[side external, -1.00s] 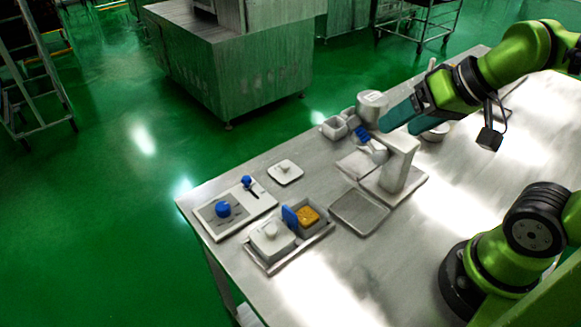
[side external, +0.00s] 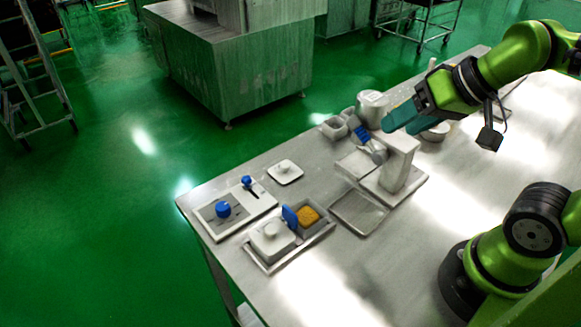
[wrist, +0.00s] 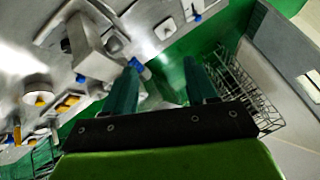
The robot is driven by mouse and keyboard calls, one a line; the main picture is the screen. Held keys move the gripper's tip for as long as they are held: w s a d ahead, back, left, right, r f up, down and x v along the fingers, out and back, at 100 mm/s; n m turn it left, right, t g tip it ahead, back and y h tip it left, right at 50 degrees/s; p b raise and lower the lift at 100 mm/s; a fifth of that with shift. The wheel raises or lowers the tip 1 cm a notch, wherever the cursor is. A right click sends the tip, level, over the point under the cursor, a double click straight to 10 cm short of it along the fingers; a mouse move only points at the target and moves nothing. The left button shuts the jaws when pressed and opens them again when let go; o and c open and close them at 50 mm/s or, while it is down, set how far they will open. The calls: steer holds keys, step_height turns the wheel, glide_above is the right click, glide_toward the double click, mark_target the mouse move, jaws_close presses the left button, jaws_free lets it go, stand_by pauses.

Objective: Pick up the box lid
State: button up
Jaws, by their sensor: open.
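A white square lid with a round knob (side external: 285,172) lies flat on the steel table, behind the tray. What looks like the same lid (wrist: 165,29) shows near the top of the wrist view. A white box with a knobbed lid on it (side external: 272,240) sits in the tray (side external: 262,266), beside an uncovered box with orange-yellow filling (side external: 307,216). My gripper (side external: 389,122) is open and appears empty, above the white stand at the back of the table, well right of the loose lid. Its two teal fingers (wrist: 160,66) are spread apart in the wrist view.
The white stand (side external: 399,163) rises below my gripper, with white containers (side external: 335,128) and a blue-ended tool (side external: 362,134) close by. A panel with blue knobs (side external: 235,211) lies left of the loose lid. An empty shallow tray (side external: 358,212) lies in the middle.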

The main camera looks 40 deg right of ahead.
steer(key=n+g+h, duration=0.2)
steer(key=n+g, duration=0.5)
steer(key=n, duration=0.1)
glide_above(285, 164)
step_height(285, 164, down, 6)
steer(key=f, duration=1.1)
steer(key=shift+s, duration=0.25)
steer(key=shift+w+f, duration=0.15)
steer(key=shift+f, duration=1.35)
steer(key=shift+w+f, duration=0.1)
steer(key=shift+f, duration=1.4)
steer(key=shift+c, duration=0.3)
